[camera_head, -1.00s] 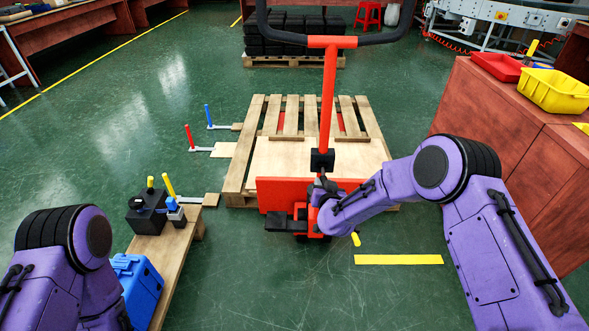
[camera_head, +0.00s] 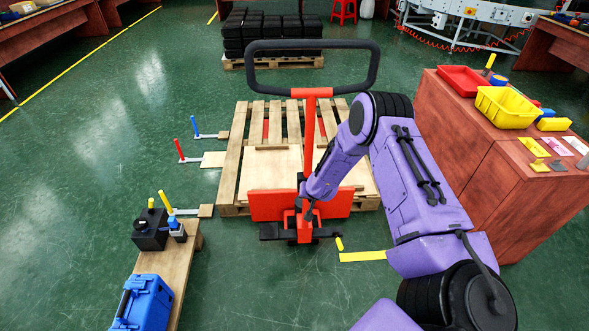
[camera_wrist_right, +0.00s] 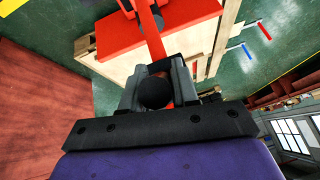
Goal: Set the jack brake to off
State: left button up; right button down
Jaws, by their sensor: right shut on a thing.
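The red pallet jack (camera_head: 285,208) stands at the near side of a wooden pallet, its shaft (camera_head: 309,130) rising to a black loop handle (camera_head: 311,45). A black pedal (camera_head: 270,231) shows low on its left and a yellow-tipped lever (camera_head: 339,243) low on its right. I cannot tell which part is the brake. My right gripper (camera_head: 308,208) is at the lower shaft. In the right wrist view the gripper (camera_wrist_right: 158,88) is shut on a round black knob (camera_wrist_right: 154,93) beside the red shaft. The arm partly hides the lower shaft. My left gripper is out of view.
The wooden pallet (camera_head: 230,165) lies beyond the jack. A low bench (camera_head: 172,258) with a blue toolbox (camera_head: 145,300) stands at left. A red-brown cabinet (camera_head: 475,150) with a yellow bin (camera_head: 507,107) stands at right. The floor between bench and jack is clear.

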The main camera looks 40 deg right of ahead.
jog(key=shift+d+r, duration=0.1)
jog(key=shift+d, duration=0.05)
jog(key=shift+w, duration=0.1)
jog(key=c, duration=0.9)
grip_release()
jog(key=shift+r, duration=0.1)
jog(key=p+v, duration=0.1)
jog(key=v, duration=0.9)
jog(key=shift+r, duration=0.15)
